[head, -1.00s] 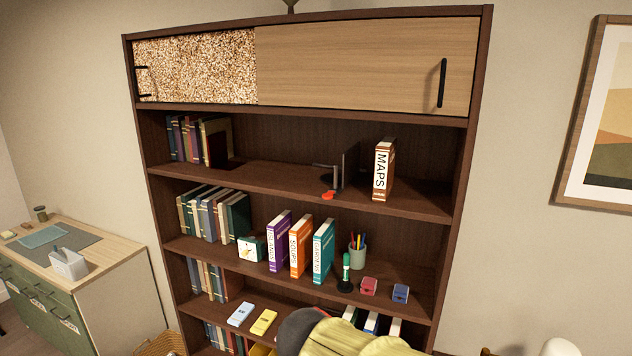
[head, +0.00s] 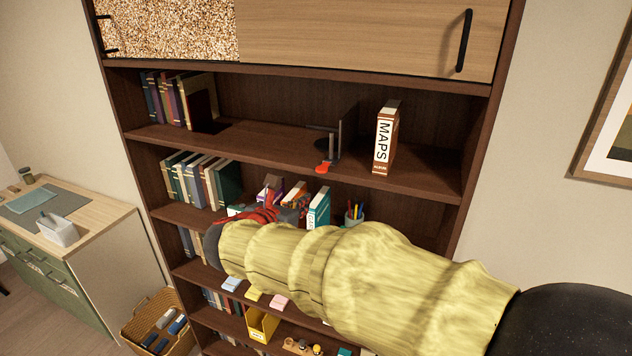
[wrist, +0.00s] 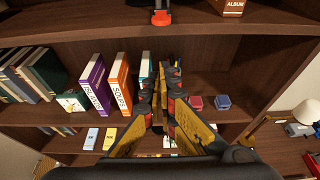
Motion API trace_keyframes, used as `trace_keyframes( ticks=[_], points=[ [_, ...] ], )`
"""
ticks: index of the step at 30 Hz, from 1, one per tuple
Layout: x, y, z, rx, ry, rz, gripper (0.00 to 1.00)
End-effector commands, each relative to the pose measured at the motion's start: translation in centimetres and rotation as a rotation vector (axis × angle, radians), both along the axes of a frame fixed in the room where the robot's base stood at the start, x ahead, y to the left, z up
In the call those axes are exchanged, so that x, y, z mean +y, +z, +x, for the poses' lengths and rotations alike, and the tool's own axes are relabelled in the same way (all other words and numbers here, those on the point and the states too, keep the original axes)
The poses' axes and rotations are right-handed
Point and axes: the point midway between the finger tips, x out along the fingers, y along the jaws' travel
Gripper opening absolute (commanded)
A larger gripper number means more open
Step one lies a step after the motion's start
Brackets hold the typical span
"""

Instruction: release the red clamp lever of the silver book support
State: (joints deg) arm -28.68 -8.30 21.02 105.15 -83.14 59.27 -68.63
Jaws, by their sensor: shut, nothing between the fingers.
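The book support (head: 337,145), a thin upright plate that looks dark grey here, stands on the upper open shelf, left of the MAPS album. Its red clamp lever (head: 323,168) lies at the shelf's front edge. In the wrist view the red lever (wrist: 161,18) shows at the top centre, hanging at the shelf edge above the fingertips. My gripper (wrist: 167,68) is shut and empty, pointing at the shelf below, in front of the upright books. In the head view my gripper (head: 268,208) is lower left of the lever, clear of it.
The MAPS album (head: 385,140) stands right of the support. Purple (wrist: 94,85), orange (wrist: 121,85) and teal books stand on the shelf below. Red (wrist: 195,102) and blue (wrist: 222,102) small boxes sit to their right. The upper shelf board (head: 260,150) is bare left of the support.

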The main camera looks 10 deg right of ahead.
Motion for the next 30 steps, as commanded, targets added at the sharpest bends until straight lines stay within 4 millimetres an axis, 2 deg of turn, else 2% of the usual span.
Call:
trace_keyframes(
  ticks=[5,10,24,27,30],
  points=[
    [-0.1,0.0,0.0,-0.002,-0.001,0.002,0.0],
    [-0.9,-0.4,1.1,0.0,-0.004,0.002,0.0],
    [-5.8,-3.4,7.7,0.001,-0.004,0.003,0.0],
    [-5.6,-1.2,7.7,-0.006,-0.001,0.006,0.0],
    [-5.5,-0.2,7.6,-0.003,-0.001,0.004,0.0]
  ],
)
